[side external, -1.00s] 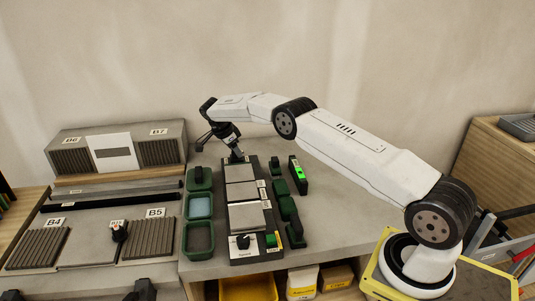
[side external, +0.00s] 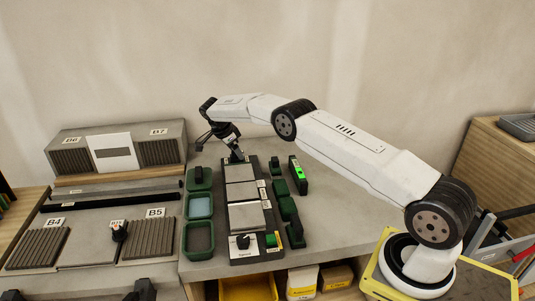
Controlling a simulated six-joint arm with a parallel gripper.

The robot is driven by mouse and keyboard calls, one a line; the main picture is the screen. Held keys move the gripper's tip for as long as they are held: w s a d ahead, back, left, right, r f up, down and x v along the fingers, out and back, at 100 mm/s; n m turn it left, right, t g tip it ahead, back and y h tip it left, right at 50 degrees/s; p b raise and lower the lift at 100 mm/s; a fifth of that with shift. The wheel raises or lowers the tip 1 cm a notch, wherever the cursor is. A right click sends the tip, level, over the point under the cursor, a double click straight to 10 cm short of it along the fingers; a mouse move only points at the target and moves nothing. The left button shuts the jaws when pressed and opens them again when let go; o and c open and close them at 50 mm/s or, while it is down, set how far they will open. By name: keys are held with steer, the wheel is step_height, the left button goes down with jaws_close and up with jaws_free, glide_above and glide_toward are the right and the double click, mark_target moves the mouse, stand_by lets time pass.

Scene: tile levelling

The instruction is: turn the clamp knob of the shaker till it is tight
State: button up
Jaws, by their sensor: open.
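The shaker looks to be the long dark unit (side external: 232,249) on the bench, with light grey square plates (side external: 243,193) along its top. A black knob (side external: 243,241) sits on its white front panel, beside a green switch (side external: 271,240). My gripper (side external: 236,155) is at the far end of this unit, pointing down, with its fingers apart. The fingers are small in this view and cover whatever lies between them. The clamp knob cannot be made out at that end, and I cannot tell whether the fingers touch anything.
Green-rimmed trays (side external: 187,222) stand left of the unit. Green and black blocks (side external: 289,208) and a device with a lit green display (side external: 298,170) stand to its right. A panel with another black knob (side external: 119,232) lies further left. The bench (side external: 335,232) is clear at right.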

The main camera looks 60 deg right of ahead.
steer(key=v, duration=0.7)
steer(key=shift+a+r, duration=0.15)
steer(key=shift+r, duration=0.2)
steer(key=shift+a, duration=0.1)
steer(key=s+a+r+n+t+y, duration=0.2)
steer(key=s+a+r+n+t, duration=0.1)
steer(key=s+a+n, duration=0.9)
steer(key=s+a+f+n+y, duration=0.1)
steer(key=s+n, duration=0.4)
steer(key=s, duration=0.5)
steer(key=s+a+f+n+t+y, duration=0.1)
steer(key=s+a+n, duration=0.3)
steer(key=s, duration=0.7)
steer(key=shift+s+f+n, duration=0.3)
steer(key=shift+n, duration=0.6)
steer(key=shift+a, duration=0.1)
